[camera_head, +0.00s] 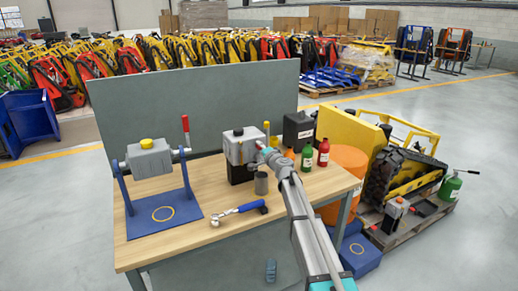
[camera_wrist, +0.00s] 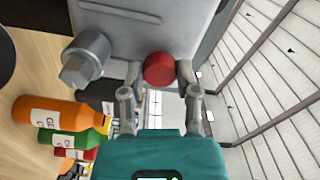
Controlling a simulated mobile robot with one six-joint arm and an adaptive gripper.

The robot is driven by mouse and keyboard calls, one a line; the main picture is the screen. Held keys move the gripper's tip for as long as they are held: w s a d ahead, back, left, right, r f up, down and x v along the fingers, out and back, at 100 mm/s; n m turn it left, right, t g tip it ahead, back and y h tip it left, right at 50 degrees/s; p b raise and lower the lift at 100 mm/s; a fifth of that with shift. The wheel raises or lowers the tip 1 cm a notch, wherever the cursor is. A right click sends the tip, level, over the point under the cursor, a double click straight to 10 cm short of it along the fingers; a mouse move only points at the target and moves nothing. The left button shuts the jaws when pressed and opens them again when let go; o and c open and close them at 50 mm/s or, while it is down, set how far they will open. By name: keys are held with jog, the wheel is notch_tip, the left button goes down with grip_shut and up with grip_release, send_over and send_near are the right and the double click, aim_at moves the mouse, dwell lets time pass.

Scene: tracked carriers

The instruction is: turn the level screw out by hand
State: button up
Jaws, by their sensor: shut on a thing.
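The level screw (camera_wrist: 159,70) is a round red head on the side of a grey gear housing (camera_wrist: 135,28). My gripper (camera_wrist: 160,78) has one finger on each side of the red head and is shut on it. The head still sits against the housing face; its thread is hidden. In the head view the housing (camera_head: 240,145) stands on a black base on the workbench, and my gripper (camera_head: 262,150) reaches its right side. A larger grey hex plug (camera_wrist: 85,60) sticks out of the same housing, left of the red head in the wrist view.
On the workbench (camera_head: 180,240) are a grey cup (camera_head: 261,183), a blue-handled wrench (camera_head: 240,210), a green bottle (camera_head: 307,157), a red bottle (camera_head: 323,153) and a black box (camera_head: 299,131). Another grey unit (camera_head: 148,159) hangs in a blue stand at left.

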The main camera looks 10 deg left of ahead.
jog(key=n, duration=0.7)
jog(key=shift+n, duration=1.2)
jog(key=shift+n, duration=0.3)
jog(key=n, duration=0.8)
jog(key=shift+n, duration=0.6)
